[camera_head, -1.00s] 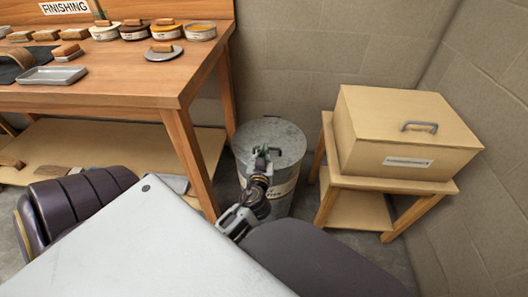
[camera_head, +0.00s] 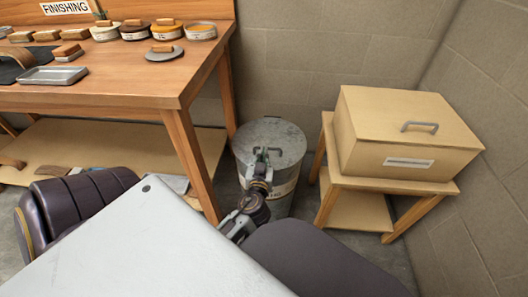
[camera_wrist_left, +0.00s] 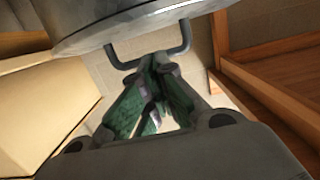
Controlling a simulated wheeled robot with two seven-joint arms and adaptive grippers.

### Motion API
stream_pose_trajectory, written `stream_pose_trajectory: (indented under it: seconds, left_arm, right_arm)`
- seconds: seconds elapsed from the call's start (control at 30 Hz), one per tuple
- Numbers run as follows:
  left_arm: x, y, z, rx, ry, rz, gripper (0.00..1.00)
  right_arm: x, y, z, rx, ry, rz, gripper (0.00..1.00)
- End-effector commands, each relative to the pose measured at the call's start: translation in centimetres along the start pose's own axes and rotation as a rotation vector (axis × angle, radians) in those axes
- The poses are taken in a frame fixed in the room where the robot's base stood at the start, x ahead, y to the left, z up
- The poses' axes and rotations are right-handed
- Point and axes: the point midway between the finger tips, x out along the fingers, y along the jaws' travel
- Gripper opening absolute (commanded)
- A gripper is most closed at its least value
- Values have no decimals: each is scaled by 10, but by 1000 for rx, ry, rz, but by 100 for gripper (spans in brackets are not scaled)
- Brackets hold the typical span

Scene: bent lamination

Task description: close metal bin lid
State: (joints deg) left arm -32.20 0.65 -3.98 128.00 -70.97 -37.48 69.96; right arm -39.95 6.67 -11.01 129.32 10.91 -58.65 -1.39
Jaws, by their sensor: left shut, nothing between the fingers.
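The metal bin (camera_head: 285,196) is a grey can with a pale label, standing on the floor between the workbench and a small wooden stand. Its round grey metal lid (camera_head: 290,136) lies over its top in the head view; I cannot tell whether it is fully seated. My left gripper (camera_head: 267,152) is over the near part of the lid. In the left wrist view the lid (camera_wrist_left: 130,16) fills the top edge, with a U-shaped handle (camera_wrist_left: 184,38) at its rim. My left gripper (camera_wrist_left: 160,66) is shut and empty, its fingertips close to the handle. My right gripper is out of view.
The workbench (camera_head: 130,88) with tins, brushes and a tray (camera_head: 54,76) stands left of the bin, its leg close by. A wooden box (camera_head: 405,130) sits on the stand (camera_head: 360,210) at right. A wall is close behind.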

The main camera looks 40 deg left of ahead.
Motion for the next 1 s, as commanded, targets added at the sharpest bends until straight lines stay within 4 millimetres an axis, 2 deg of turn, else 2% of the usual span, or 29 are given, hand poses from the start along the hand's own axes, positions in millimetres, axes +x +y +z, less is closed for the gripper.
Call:
stream_pose_trajectory:
  seconds: [0.5,0.7,1.0]
  left_arm:
    - [-45,0,1,0,-2,0,0]
    - [-53,0,0,0,0,0,0]
    - [-55,0,0,0,0,0,0]
  right_arm:
    - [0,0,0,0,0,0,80]
    - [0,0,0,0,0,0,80]
    - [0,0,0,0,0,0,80]
